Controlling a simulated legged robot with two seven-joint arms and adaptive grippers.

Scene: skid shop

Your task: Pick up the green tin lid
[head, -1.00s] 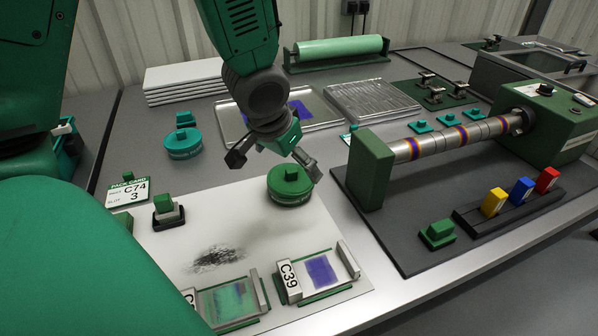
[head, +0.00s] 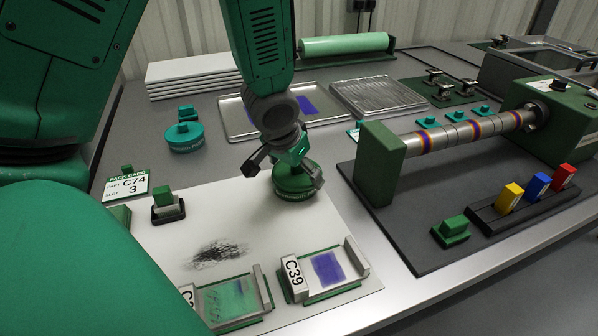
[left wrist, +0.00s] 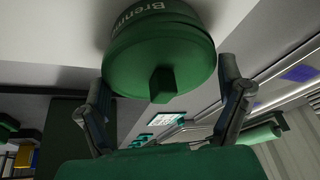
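A round green tin with its green lid (head: 290,194) stands on the white sheet, right of centre. My left gripper (head: 284,172) is open just above it and hides part of the lid and its knob. In the left wrist view the lid (left wrist: 155,62) and its square green knob (left wrist: 162,86) show, with the word "Brenn..." on the tin's side. The two fingers of my left gripper (left wrist: 165,105) stand apart on either side of the knob, with nothing held. My right gripper is not in view.
A teal tin (head: 185,138) stands at the back left. A small green-topped block (head: 166,204) and a pack card (head: 127,186) are to the left. Green-framed plates (head: 325,270) lie in front. The roller machine (head: 382,165) stands close on the right.

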